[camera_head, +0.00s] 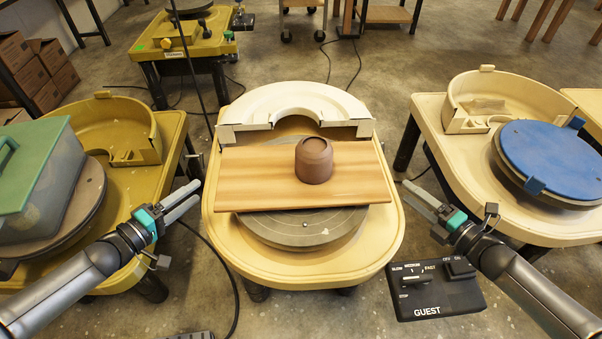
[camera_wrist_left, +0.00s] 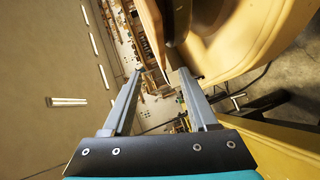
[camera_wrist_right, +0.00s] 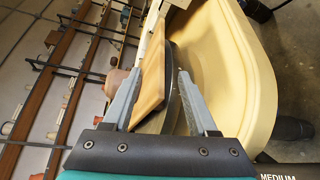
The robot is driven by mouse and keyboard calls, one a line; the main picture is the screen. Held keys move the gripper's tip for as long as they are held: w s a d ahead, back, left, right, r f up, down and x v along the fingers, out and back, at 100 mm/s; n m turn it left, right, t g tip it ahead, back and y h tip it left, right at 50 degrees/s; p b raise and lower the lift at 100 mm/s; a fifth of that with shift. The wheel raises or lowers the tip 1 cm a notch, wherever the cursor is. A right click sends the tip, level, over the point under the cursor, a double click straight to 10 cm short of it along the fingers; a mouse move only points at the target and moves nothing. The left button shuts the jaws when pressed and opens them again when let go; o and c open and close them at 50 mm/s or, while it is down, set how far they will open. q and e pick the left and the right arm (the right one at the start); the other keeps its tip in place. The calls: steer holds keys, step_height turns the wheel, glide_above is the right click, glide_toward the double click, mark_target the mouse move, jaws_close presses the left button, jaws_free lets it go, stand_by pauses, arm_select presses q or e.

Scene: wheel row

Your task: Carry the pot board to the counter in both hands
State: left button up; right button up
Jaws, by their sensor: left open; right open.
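The pot board (camera_head: 250,175), a flat wooden board, lies across a grey wheel head (camera_head: 305,228) on the middle pottery wheel. A brown clay pot (camera_head: 314,162) stands upright on it, right of its middle. My left gripper (camera_head: 198,191) is open and empty, just off the board's left end. My right gripper (camera_head: 405,190) is open and empty, just off its right end. In the right wrist view the board (camera_wrist_right: 152,82) shows edge-on between the open fingers, farther off, with the pot (camera_wrist_right: 116,80) partly hidden. The counter cannot be made out for certain.
A green-lidded bin (camera_head: 30,185) sits on the left wheel. A blue disc (camera_head: 552,158) tops the right wheel. A white splash pan (camera_head: 290,105) stands behind the board. A "GUEST" control box (camera_head: 435,290) is at the front right. Cables cross the floor; a yellow wheel (camera_head: 185,45) stands behind.

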mark_target(220, 173)
arm_select(q)
steer(key=x, duration=1)
arm_select(e)
steer(key=x, duration=1)
steer(key=shift+f, duration=0.1)
arm_select(q)
jaws_close()
arm_select(e)
jaws_close()
arm_select(q)
steer(key=shift+w+r, duration=0.15)
steer(key=shift+r, duration=0.05)
arm_select(e)
steer(key=shift+w, duration=0.15)
